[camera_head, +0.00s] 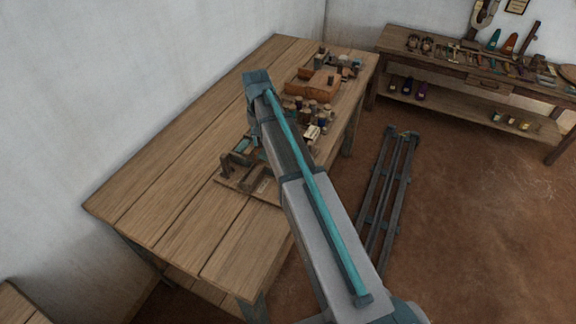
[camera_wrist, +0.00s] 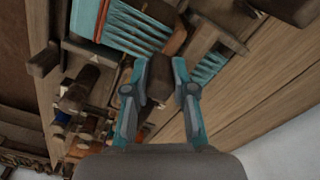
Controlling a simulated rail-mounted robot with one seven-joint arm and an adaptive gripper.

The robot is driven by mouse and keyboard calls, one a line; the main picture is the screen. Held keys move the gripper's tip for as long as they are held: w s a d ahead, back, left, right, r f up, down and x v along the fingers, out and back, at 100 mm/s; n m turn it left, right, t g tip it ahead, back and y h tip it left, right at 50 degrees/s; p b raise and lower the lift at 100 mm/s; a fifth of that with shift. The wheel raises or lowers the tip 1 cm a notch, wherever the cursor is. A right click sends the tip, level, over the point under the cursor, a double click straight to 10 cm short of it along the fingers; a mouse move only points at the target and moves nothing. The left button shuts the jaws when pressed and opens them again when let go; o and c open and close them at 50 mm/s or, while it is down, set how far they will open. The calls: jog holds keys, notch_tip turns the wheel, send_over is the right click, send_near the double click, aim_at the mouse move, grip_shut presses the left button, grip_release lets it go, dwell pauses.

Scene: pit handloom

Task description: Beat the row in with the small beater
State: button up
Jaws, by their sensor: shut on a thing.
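In the wrist view my gripper (camera_wrist: 161,66) is shut on the small beater (camera_wrist: 159,82), whose dark brown wooden handle shows between the two teal fingers. The beater's far end lies beyond the fingertips, close to the small loom (camera_wrist: 66,47). I cannot tell whether it touches the weaving. Teal threads (camera_wrist: 122,25) are stretched in the loom's wooden frame, and more teal strands show right of the fingers. In the head view the loom (camera_head: 232,180) stands on the table's right side, partly behind my arm. My arm hides the gripper and beater there.
Spools and small wooden pieces (camera_head: 297,110) and a brown wooden block (camera_head: 322,86) crowd the bench (camera_head: 165,165) behind the loom. The bench's left part is clear. A tool-laden shelf table (camera_head: 455,53) stands back right. A long dark frame (camera_head: 386,190) lies on the floor.

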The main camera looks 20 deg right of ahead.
jog(key=shift+s+d, duration=0.1)
jog(key=shift+d, duration=0.05)
jog(key=s+d+p, duration=0.1)
jog(key=s+d, duration=0.4)
jog(key=shift+s+d, duration=0.2)
jog(key=shift+s, duration=0.05)
dwell(0.6)
jog(key=shift+s+f, duration=0.1)
jog(key=shift+o, duration=0.2)
